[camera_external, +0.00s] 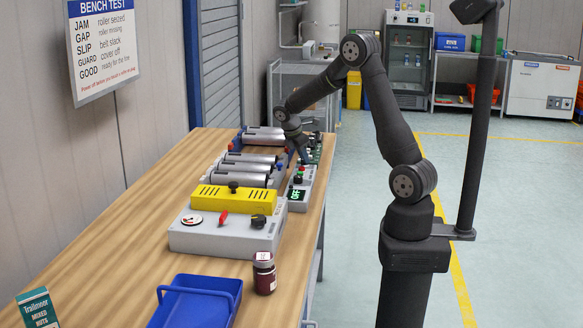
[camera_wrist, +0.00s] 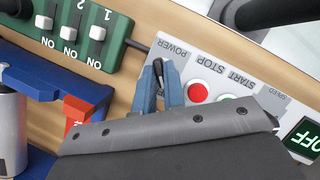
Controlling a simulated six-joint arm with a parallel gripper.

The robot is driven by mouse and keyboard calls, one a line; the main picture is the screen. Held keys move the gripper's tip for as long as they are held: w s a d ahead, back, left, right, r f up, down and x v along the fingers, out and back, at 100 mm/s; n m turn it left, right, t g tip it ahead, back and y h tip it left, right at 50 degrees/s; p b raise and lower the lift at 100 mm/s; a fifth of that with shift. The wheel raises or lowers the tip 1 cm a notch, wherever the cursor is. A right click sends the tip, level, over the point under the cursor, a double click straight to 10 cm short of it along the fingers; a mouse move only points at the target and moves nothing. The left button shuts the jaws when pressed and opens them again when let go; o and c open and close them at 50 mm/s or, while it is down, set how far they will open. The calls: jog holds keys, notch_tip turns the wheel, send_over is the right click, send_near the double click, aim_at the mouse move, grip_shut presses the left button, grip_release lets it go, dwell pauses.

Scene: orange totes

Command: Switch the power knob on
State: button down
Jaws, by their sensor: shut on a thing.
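The power knob (camera_wrist: 158,68) is a small black lever at the end of a light grey control box (camera_wrist: 206,68), beside the printed word POWER. My gripper (camera_wrist: 160,82) has its two blue fingers on either side of the knob, closed on it. The fingers partly hide the knob's base. The box also shows a red STOP button (camera_wrist: 197,92), a green START button (camera_wrist: 226,98) partly covered by my gripper body, and a dark display (camera_wrist: 304,138) with green letters reading OFF. In the external view my gripper (camera_external: 303,158) is low at the far end of the control box (camera_external: 307,182).
A green switch panel (camera_wrist: 119,28) with white ON switches lies beyond the box. Metal rollers (camera_external: 245,168) stand left of it. A yellow-topped grey unit (camera_external: 205,236), a dark jar (camera_external: 264,272) and a blue tray (camera_external: 190,304) are nearer on the wooden bench (camera_external: 130,245).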

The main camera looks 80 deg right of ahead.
jog(key=m, duration=0.2)
jog(key=m+y, duration=0.1)
jog(key=m, duration=0.1)
jog(key=shift+d+g+y, duration=0.15)
jog(key=shift+g+y, duration=0.15)
jog(key=m+y, duration=0.1)
jog(key=m, duration=0.4)
jog(key=shift+d+y, duration=0.15)
jog(key=shift+y, duration=0.25)
jog(key=m, duration=0.2)
jog(key=m+y, duration=0.1)
jog(key=m, duration=0.1)
jog(key=shift+d+y, duration=0.1)
jog(key=shift+y, duration=0.2)
jog(key=shift+m+t+y, duration=0.4)
jog(key=shift+m+t, duration=0.1)
jog(key=shift+m, duration=1.2)
jog(key=c, duration=1.5)
grip_release()
